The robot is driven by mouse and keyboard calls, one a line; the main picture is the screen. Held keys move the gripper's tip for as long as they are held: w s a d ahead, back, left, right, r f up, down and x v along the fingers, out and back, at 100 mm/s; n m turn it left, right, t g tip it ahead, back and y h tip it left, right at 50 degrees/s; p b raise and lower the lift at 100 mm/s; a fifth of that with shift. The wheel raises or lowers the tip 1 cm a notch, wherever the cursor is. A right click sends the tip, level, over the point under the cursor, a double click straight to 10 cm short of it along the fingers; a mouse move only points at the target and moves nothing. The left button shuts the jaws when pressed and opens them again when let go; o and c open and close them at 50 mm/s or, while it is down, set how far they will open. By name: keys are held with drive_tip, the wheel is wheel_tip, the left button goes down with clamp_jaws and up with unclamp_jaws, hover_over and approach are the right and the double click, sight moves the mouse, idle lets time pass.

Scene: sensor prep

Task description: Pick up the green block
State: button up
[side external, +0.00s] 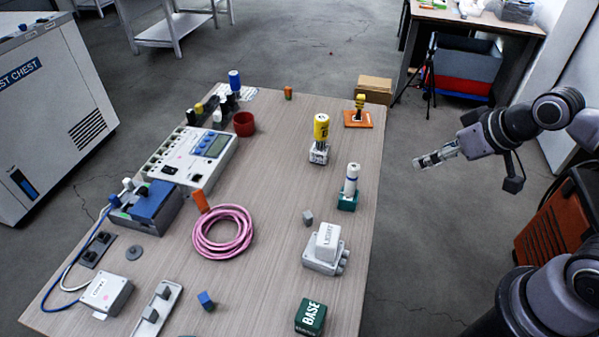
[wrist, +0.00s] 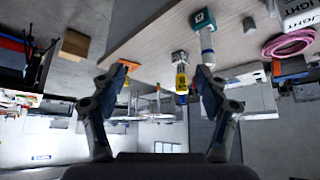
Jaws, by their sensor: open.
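A dark green block (side external: 310,317) with the white word BASE on it sits at the table's near right edge in the side external view. I do not see it in the wrist view. A teal-green block (side external: 347,202) with a white cylinder standing on it is farther back; it also shows in the wrist view (wrist: 202,18). My gripper (side external: 420,161) is above the floor, beyond the table's right edge, well away from both. In the wrist view my gripper's fingers (wrist: 156,78) are spread apart with nothing held between them.
On the table (side external: 270,270), a grey box (side external: 326,250) labelled LIGHT, a small grey cube (side external: 308,217), a yellow-topped cylinder (side external: 321,127) and an orange plate (side external: 366,120) stand along the right side. A pink cable coil (side external: 221,252) and a meter panel are left of these.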

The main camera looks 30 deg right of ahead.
drive_tip(key=shift+c, duration=0.6)
drive_tip(key=m+g, duration=0.7)
drive_tip(key=m, duration=0.3)
approach(311, 313)
drive_tip(key=shift+w+d+f, duration=0.1)
drive_tip(key=shift+w, duration=0.05)
drive_tip(key=shift+f, duration=5.3)
